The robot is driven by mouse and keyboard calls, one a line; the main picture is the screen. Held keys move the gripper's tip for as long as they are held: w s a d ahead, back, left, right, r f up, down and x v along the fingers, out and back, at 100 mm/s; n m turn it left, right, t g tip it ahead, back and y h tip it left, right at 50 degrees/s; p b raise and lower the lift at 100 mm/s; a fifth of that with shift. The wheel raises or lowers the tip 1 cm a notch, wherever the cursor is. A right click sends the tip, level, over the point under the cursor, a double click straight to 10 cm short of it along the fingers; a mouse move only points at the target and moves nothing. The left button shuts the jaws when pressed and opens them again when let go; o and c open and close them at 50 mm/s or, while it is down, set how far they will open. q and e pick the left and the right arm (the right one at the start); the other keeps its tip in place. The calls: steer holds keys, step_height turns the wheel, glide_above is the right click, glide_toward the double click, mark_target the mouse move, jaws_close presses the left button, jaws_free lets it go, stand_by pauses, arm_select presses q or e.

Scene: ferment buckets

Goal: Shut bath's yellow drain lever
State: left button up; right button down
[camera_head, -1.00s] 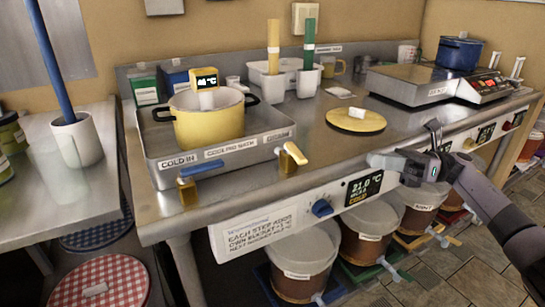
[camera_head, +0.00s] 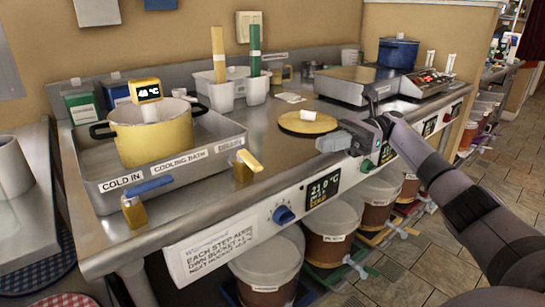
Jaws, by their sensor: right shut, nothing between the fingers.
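The cooling bath (camera_head: 217,143) is a shallow metal tray on the steel counter. Its yellow drain lever (camera_head: 251,161) sits on a brass tap at the bath's front right corner and slants down to the right. A blue lever (camera_head: 148,187) sits on another brass tap at the front left, by the "COLD IN" label. My right gripper (camera_head: 323,143) is shut and empty. It points left above the counter's front edge, to the right of the yellow lever and apart from it. My left gripper is out of view.
A yellow pot (camera_head: 152,137) with a thermometer stands in the bath. A yellow disc (camera_head: 308,123) with a white handle lies behind my right gripper. Lidded buckets (camera_head: 330,218) stand below.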

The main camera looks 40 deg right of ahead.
mark_target(257, 162)
steer(key=a, duration=0.4)
steer(key=w+a+p, duration=0.1)
steer(key=a, duration=0.4)
steer(key=a+p, duration=0.1)
steer(key=a, duration=0.3)
steer(key=shift+w+a, duration=0.15)
steer(key=shift+w, duration=0.1)
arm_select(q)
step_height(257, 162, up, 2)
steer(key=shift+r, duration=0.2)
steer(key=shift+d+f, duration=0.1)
arm_select(e)
steer(key=shift+a, duration=0.1)
